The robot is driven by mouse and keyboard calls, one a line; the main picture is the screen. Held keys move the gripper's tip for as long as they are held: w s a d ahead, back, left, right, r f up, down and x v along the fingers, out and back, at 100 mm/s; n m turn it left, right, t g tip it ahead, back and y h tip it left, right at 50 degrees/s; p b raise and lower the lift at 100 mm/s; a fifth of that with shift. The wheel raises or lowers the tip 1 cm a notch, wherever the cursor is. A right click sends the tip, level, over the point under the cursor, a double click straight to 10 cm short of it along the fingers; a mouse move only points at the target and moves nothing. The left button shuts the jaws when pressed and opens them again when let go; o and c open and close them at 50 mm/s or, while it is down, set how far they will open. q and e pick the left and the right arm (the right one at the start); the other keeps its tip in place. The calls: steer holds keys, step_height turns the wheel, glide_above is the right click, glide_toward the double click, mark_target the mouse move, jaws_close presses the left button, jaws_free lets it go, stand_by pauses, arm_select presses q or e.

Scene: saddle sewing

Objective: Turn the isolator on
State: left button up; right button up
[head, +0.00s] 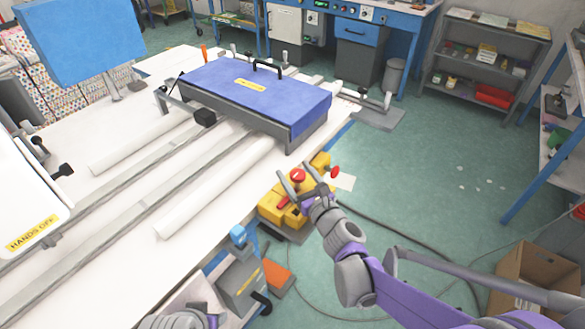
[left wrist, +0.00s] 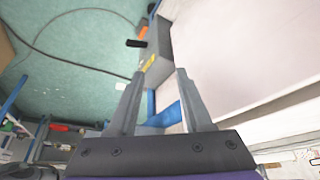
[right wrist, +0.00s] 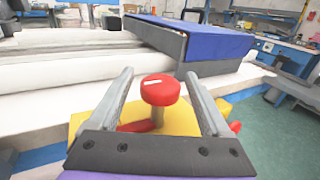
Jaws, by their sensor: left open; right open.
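A yellow control box (head: 270,208) stands at the table's right edge. A round red knob (head: 298,175) rises from it, and more red parts show beside it. I cannot read which part is the isolator. My right gripper (head: 297,179) is open just at the knob. In the right wrist view the red knob (right wrist: 160,88) stands between the two spread fingers, with yellow housing (right wrist: 178,122) and a red lever (right wrist: 136,126) below it. I see no clear contact. My left gripper (left wrist: 160,73) is open and empty; in the head view only part of its arm shows at the bottom.
A grey box with a yellow strip (head: 243,285) and an orange part (head: 278,277) stands by the table's near edge. A purple-blue covered carriage (head: 255,92) sits on the white table (head: 120,215). Cables cross the green floor, and a cardboard box (head: 535,272) stands at right.

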steer(key=shift+x, duration=1)
steer(key=shift+c, duration=0.2)
jaws_close()
